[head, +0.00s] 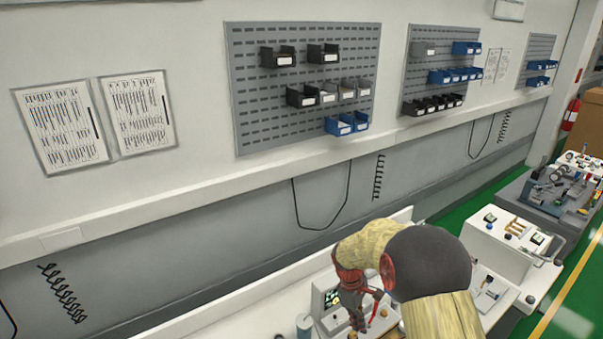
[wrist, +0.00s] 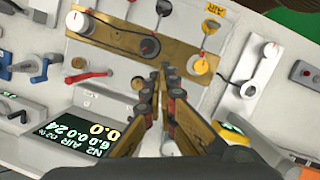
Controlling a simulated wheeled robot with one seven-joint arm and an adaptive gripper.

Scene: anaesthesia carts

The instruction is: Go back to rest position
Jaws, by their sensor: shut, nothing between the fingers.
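My gripper (head: 357,322) shows at the bottom of the head view, hanging down from my arm over the near cart. In the wrist view my gripper (wrist: 157,82) points at the cart's panel, its two fingers close together with nothing held. Whether the fingertips touch the panel cannot be told.
The near cart's white top (head: 281,292) is partly hidden by my arm. A second white cart (head: 497,244) and a grey cart (head: 518,191) stand to the right. Perforated wall panels (head: 255,95) carry small bins behind. Green floor (head: 452,215) shows between carts and wall.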

